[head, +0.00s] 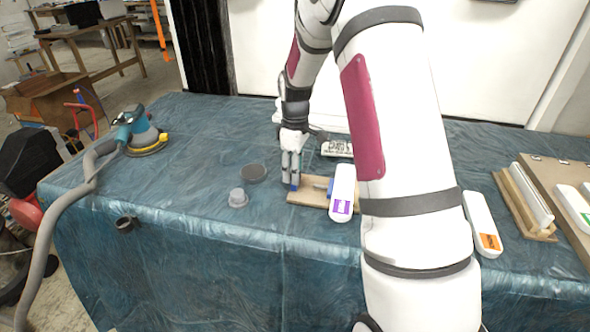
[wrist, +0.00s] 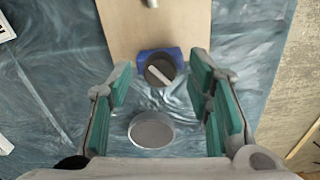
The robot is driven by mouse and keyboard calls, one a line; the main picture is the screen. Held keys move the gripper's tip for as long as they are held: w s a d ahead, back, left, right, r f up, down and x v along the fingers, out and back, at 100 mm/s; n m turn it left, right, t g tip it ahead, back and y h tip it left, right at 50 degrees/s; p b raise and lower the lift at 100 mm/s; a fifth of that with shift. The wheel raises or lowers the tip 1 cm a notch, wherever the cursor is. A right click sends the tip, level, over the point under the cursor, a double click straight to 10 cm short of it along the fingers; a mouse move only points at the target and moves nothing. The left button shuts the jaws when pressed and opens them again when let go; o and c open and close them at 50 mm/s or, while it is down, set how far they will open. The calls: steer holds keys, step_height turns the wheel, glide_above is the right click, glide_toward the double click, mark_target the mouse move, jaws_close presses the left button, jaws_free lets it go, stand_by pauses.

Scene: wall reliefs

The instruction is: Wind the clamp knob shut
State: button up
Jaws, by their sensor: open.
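A pale wooden board (head: 306,196) lies on the sheet-covered table; it also fills the top middle of the wrist view (wrist: 155,32). At the board's near edge in the wrist view is a blue clamp part (wrist: 144,57) with a dark round knob (wrist: 153,66) bearing a pale bar. My gripper (wrist: 160,88) is open, its teal-padded fingers to the left and right of the knob, with gaps showing on both sides. In the head view my gripper (head: 291,184) points down at the board's left end and hides most of the knob.
A round grey piece (wrist: 151,130) lies between my fingers' bases in the wrist view. A grey cup (head: 238,198) and a dark disc (head: 253,173) lie left of the board. A sander (head: 138,132) is far left.

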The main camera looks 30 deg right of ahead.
steer(key=shift+f, duration=0.15)
steer(key=shift+c, duration=0.2)
jaws_close()
steer(key=shift+m, duration=2.4)
steer(key=shift+o, duration=0.2)
jaws_free()
step_height(320, 180, up, 12)
